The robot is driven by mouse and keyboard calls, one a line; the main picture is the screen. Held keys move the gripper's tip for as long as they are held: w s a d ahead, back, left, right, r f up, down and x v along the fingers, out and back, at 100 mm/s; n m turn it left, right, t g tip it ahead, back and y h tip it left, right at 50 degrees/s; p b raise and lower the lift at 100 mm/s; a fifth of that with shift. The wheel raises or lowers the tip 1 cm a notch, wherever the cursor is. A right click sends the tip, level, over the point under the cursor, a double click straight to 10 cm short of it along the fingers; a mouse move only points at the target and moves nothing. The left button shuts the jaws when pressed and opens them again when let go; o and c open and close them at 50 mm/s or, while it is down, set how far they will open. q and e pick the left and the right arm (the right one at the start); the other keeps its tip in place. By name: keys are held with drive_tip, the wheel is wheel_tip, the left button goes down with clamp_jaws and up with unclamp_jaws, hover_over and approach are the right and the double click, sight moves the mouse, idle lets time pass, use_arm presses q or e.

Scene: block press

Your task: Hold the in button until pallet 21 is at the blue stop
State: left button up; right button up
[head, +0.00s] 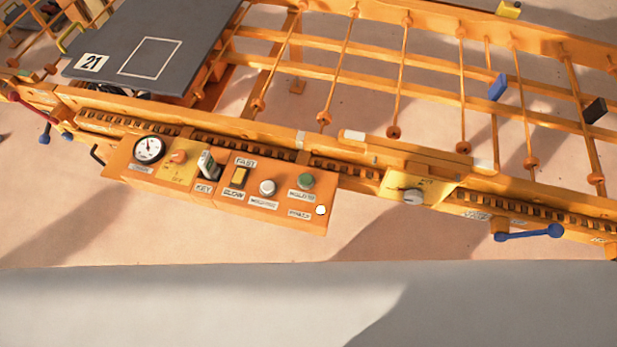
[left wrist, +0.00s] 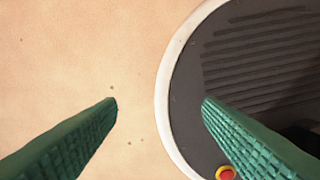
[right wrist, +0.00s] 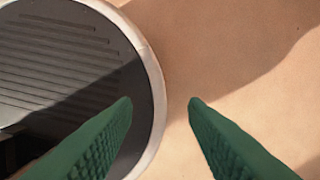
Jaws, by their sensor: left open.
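Pallet 21 (head: 200,50), a dark grey plate with a white outlined square and a "21" label, lies on the orange roller frame at upper left in the head view. The blue stop (head: 498,87) stands well to its right among the rollers. The orange control box (head: 270,215) on the near rail carries a white button (head: 267,187) and a green button (head: 306,181). Their labels are too blurred to tell which is in. My left gripper (left wrist: 158,102) and right gripper (right wrist: 160,102) show only in their wrist views, open and empty above the floor beside my base.
The box also has a gauge (head: 149,149), an orange knob (head: 178,156), a key switch (head: 208,163), a fast/slow switch (head: 239,177) and a white lamp (head: 321,210). A black block (head: 595,110) stands right of the blue stop. A blue-handled lever (head: 530,234) juts from the near rail.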

use_arm(q)
drive_tip(key=shift+s, duration=0.1)
clamp_jaws()
idle(0.5)
drive_tip(key=shift+a, duration=0.1)
idle(1.3)
